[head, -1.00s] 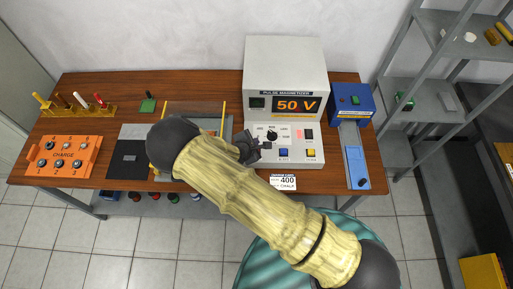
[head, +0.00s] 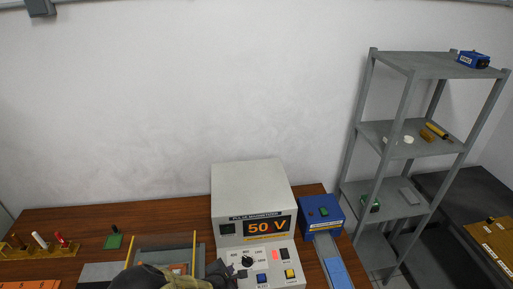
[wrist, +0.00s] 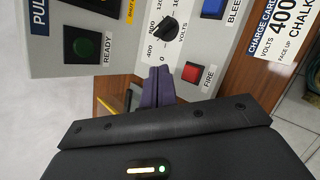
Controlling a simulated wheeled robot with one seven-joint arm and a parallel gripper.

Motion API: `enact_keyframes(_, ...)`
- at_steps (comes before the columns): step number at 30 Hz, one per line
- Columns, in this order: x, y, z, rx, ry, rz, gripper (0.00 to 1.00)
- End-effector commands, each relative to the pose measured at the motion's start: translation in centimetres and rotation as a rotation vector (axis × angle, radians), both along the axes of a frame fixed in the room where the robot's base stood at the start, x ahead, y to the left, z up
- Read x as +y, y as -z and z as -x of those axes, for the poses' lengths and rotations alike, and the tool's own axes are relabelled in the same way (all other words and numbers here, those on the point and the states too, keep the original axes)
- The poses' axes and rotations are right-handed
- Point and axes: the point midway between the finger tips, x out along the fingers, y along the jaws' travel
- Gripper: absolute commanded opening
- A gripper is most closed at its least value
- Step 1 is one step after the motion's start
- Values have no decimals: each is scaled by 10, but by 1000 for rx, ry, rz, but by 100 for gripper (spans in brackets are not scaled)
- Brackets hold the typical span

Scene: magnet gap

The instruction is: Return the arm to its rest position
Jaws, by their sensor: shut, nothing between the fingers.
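My gripper (wrist: 158,85) shows in the wrist view with its dark fingers together and nothing between them. It is in front of the pulse magnetizer's panel, close to the volts knob (wrist: 170,27) and the red fire button (wrist: 191,72); I cannot tell whether it touches the panel. In the head view the gripper (head: 221,271) is a small dark shape at the lower middle, left of the magnetizer's knob. My arm (head: 163,277) enters at the bottom edge, mostly out of frame. The pulse magnetizer (head: 247,177) displays 50 V.
A blue device (head: 322,212) stands right of the magnetizer on the wooden table (head: 60,217). Rods in a holder (head: 35,249), a green block (head: 113,240) and a frame with yellow posts (head: 165,252) are left. A grey shelf unit (head: 415,64) stands at the right.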

Motion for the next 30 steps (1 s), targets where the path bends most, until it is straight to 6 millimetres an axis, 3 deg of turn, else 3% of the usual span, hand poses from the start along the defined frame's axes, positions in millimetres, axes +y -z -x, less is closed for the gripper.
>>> enact_keyframes(5,-9,-4,-4,32,74,-59,0)
enact_keyframes(11,-42,-23,-11,135,343,-271,0)
enact_keyframes(22,-118,-87,-5,292,908,-681,0)
enact_keyframes(30,-181,-138,19,330,1282,-910,0)
